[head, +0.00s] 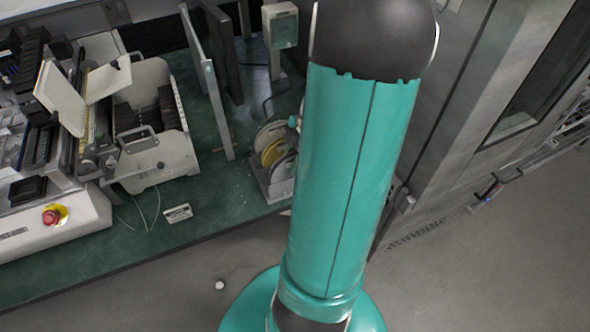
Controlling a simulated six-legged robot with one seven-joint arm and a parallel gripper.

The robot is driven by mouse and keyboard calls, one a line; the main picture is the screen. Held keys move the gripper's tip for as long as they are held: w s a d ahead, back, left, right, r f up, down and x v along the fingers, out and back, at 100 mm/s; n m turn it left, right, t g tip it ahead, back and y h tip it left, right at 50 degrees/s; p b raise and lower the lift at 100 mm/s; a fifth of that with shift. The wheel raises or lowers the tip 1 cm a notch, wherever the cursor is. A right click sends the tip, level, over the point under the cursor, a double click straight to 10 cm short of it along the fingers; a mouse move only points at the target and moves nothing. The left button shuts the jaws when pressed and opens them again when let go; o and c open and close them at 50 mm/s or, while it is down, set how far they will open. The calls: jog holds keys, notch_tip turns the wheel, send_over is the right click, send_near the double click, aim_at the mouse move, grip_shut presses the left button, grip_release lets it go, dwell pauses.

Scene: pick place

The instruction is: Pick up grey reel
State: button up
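Several reels stand upright in a small rack (262,182) at the right end of the green bench, just left of my teal arm. The front reel (283,170) looks light grey, a yellow reel (271,152) is behind it, and another pale reel (266,134) is at the back. Both pale reels look whitish grey, so I cannot tell for sure which is the grey reel. My arm passes close to the rack's right side in the picture. My gripper is not in view.
The green bench (75,265) holds a machine with a red button (54,215) and a white unit with dark slots (160,150). A small label (178,213) lies near its front edge. Upright panels (207,85) stand behind the rack. Grey floor is open at right.

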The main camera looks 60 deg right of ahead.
grip_shut()
jog(key=shift+r, duration=0.15)
